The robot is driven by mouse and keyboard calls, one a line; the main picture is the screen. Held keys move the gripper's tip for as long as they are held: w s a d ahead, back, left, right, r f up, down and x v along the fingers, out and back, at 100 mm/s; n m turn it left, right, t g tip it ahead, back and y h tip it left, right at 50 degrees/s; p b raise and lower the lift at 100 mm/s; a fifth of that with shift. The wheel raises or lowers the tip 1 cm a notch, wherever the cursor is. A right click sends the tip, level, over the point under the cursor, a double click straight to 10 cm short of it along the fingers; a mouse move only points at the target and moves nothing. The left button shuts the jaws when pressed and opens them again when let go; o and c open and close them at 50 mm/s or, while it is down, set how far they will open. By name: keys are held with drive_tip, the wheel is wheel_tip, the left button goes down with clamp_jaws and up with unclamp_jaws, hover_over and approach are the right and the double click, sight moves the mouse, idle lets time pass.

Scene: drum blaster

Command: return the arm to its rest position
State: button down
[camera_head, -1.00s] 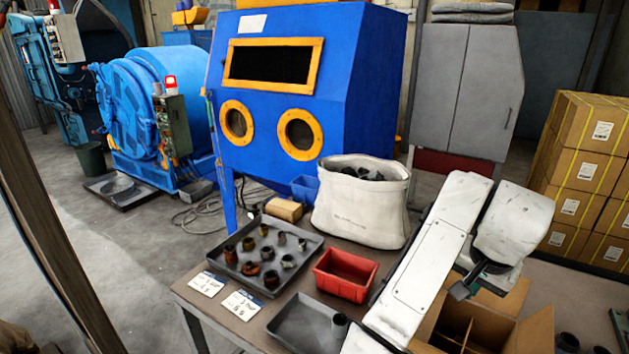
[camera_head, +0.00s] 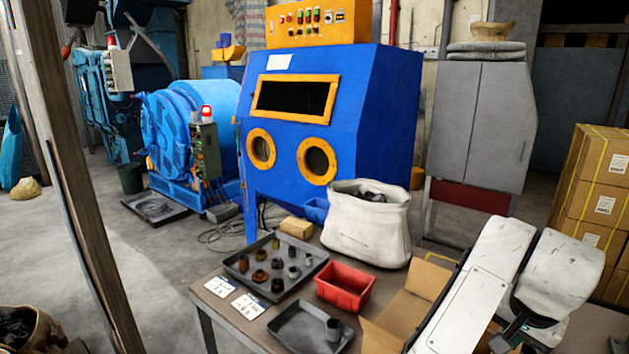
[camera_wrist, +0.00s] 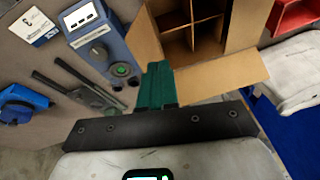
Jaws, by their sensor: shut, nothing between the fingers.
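My arm is white and folded at the lower right of the head view, above the table's right part. My gripper (camera_wrist: 157,86) shows in the wrist view with its green fingers together and nothing between them. The fingers are over the table, close to a flap of the open cardboard box; I cannot tell whether they touch it. In the head view the fingertips are not clearly visible.
The divided cardboard box (camera_wrist: 150,45) is beside my gripper; its flap shows in the head view (camera_head: 408,312). A blue-grey device (camera_wrist: 100,42) and dark tongs (camera_wrist: 75,85) lie left of the fingers. A red bin (camera_head: 344,287), grey trays and a white sack (camera_head: 366,232) stand left of the arm.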

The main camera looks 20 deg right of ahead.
drive_tip(key=shift+s+d+f+n+h, duration=0.15)
drive_tip(key=shift+s+d+h, duration=0.1)
drive_tip(key=shift+s+d, duration=0.2)
drive_tip(key=shift+s+d+f+n+h, duration=0.15)
drive_tip(key=shift+s+d+h, duration=0.1)
drive_tip(key=shift+s+d, duration=0.15)
drive_tip(key=s+a+f+n, duration=0.4)
drive_tip(key=s+f+n, duration=0.5)
drive_tip(key=f, duration=0.5)
drive_tip(key=s+a+f+n+g+y, duration=0.2)
drive_tip(key=s+a+f+y, duration=0.1)
drive_tip(key=s+a+f, duration=0.6)
drive_tip(key=s+a, duration=0.3)
drive_tip(key=s, duration=0.1)
drive_tip(key=shift+a+f+n, duration=0.3)
drive_tip(key=shift+a, duration=0.1)
